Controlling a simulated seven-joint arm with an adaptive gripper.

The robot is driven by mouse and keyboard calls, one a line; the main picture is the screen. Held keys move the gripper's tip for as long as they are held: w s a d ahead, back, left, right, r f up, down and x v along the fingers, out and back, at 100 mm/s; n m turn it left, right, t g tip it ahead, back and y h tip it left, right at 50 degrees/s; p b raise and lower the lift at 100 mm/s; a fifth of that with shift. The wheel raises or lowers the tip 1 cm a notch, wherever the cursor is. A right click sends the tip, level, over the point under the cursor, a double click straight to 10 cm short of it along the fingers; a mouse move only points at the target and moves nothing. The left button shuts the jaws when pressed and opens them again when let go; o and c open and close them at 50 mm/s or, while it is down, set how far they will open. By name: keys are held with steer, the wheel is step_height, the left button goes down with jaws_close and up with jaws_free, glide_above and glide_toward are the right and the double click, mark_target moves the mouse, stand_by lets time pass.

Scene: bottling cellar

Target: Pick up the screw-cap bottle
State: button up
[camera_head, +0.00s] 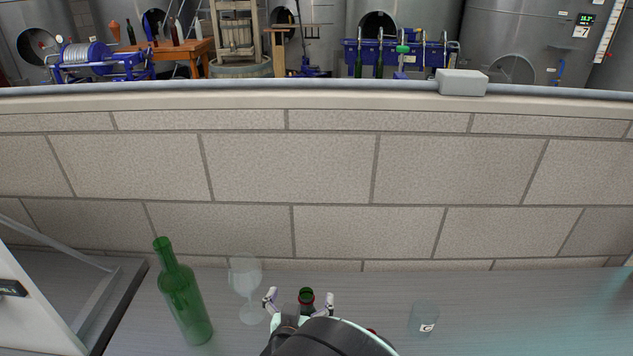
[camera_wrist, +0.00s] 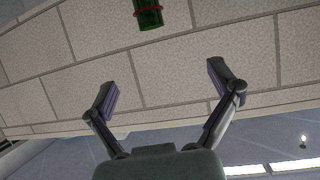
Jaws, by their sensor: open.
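A green bottle neck with a dark red ring (camera_head: 307,297) shows by my gripper (camera_head: 299,301) in the head view; my arm hides its lower part. In the wrist view a green neck with a red ring (camera_wrist: 148,14) enters from the top edge, beyond and between the fingertips, touching neither. My gripper (camera_wrist: 161,88) is open and empty. A taller green bottle (camera_head: 183,300) stands upright on the counter at the left. I cannot tell from the necks which bottle has the screw cap.
A clear wine glass (camera_head: 245,284) stands between the left bottle and my gripper. A clear tumbler (camera_head: 423,318) stands to the right on the grey counter (camera_head: 530,310). A block wall (camera_head: 290,168) rises behind. A small red spot shows beside my arm.

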steer(key=w+f, duration=0.1)
steer(key=f, duration=0.4)
steer(key=w+f, duration=0.2)
steer(key=f, duration=0.3)
steer(key=w+f, duration=0.1)
steer(key=f, duration=0.5)
steer(key=shift+w+d, duration=0.3)
steer(key=shift+w, duration=0.05)
steer(key=c, duration=1.3)
